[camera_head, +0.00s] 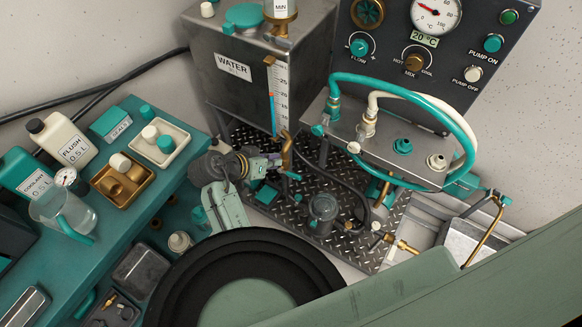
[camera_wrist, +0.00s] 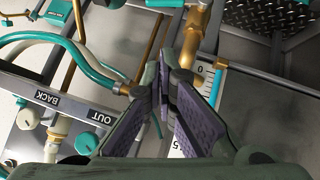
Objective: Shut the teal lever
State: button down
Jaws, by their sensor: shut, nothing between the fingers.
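My gripper (camera_head: 274,161) is at the foot of the water tank, just left of an upright brass pipe (camera_head: 287,150). In the wrist view my gripper (camera_wrist: 165,84) has its fingertips together with nothing between them, and the brass pipe (camera_wrist: 204,35) stands beyond them to the right. A small teal handle (camera_head: 291,175) shows just below the pipe, partly hidden. A teal bar (camera_wrist: 160,3) is cut off at the top of the wrist view. I cannot tell for sure which teal part is the lever, or how it is turned.
The water tank (camera_head: 223,90) carries a level scale (camera_head: 283,90). Teal and white hoses loop over a grey manifold (camera_head: 400,155) to the right. A teal bench (camera_head: 75,262) with bottles and trays is at the left. A checkered metal floor plate (camera_head: 295,212) lies below.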

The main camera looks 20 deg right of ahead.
send_over(289, 174)
jog(key=a, duration=0.1)
notch_tip(289, 174, down, 4)
jog(key=shift+s+d+f+p, duration=0.1)
jog(key=shift+d+f+p, duration=0.1)
jog(key=shift+f, duration=0.5)
jog(key=shift+s+d+f+p, duration=0.1)
jog(key=shift+d+f+p, duration=0.1)
jog(key=shift+f, duration=0.55)
jog(key=shift+s+d+f+p, duration=0.1)
jog(key=shift+d+f+p, duration=0.1)
jog(key=shift+f, duration=0.5)
jog(key=shift+s+d+f+m+t+y+b, duration=0.55)
jog(key=shift+s+f+t+y, duration=0.2)
jog(key=shift+f, duration=0.2)
